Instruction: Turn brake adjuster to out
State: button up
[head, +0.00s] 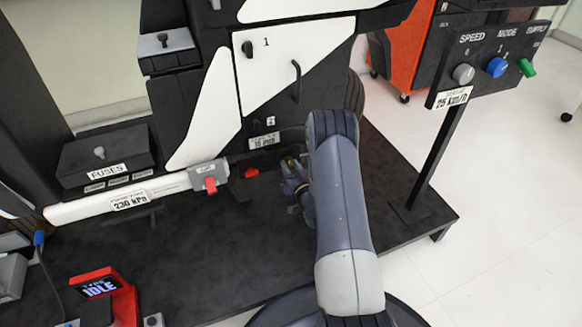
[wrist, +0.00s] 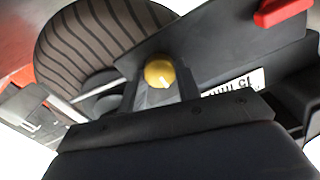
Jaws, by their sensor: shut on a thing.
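The brake adjuster shows in the wrist view as a round yellow knob (wrist: 159,70) with a small pale mark on its face. My gripper (wrist: 160,88) has one finger on each side of the knob and is shut on it. In the head view my gripper (head: 293,178) is low beside the rig, below the white panel marked 1. My forearm hides most of the knob there. A small label plate (head: 264,141) sits just left of the gripper. Which way the adjuster is set cannot be told.
A control post (head: 435,155) with knobs stands at the right. A striped tyre (wrist: 95,45) is close in the wrist view.

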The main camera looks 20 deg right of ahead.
dwell(0.3)
jog(key=o, duration=1)
jog(key=shift+c, duration=0.2)
jog(key=s+p, duration=0.3)
jog(key=s, duration=0.7)
jog(key=shift+s, duration=0.4)
jog(key=w+b, duration=0.3)
jog(key=w, duration=0.7)
jog(key=shift+w, duration=0.45)
